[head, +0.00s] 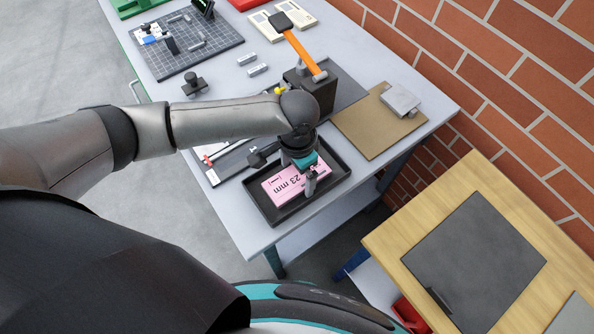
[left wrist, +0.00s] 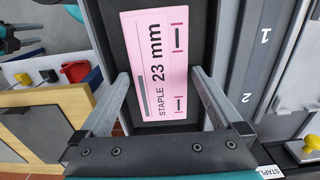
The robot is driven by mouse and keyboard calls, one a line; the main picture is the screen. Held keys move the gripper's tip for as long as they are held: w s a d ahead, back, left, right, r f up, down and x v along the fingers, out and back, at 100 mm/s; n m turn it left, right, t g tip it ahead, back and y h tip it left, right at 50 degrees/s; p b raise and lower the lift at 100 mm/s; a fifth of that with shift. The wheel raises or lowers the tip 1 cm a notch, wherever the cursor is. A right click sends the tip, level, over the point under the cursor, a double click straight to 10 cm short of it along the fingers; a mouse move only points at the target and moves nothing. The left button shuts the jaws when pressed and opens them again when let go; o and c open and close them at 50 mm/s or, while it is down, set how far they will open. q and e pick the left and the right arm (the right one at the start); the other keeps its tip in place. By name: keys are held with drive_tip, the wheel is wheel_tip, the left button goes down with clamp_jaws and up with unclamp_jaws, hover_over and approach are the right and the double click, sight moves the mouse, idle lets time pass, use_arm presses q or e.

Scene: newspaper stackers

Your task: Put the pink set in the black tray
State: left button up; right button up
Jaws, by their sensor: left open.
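The pink set (head: 284,186) is a flat pink card marked "STAPLE 23 mm". It lies inside the black tray (head: 337,168), near the table's front corner. The card also shows in the left wrist view (left wrist: 157,62), with the tray's dark floor and wall around it. My left gripper (head: 311,181) is over the tray, pointing down. Its fingers are spread apart with nothing between them, one to each side of the card's near end in the left wrist view. The gripper and wrist hide part of the tray and card in the head view.
A wooden table (head: 400,240) stands at right, before a brick wall (head: 470,75).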

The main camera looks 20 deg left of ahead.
sight(297, 177)
use_arm(q)
wheel_tip(297, 177, up, 12)
drive_tip(key=p, duration=0.2)
idle(0.6)
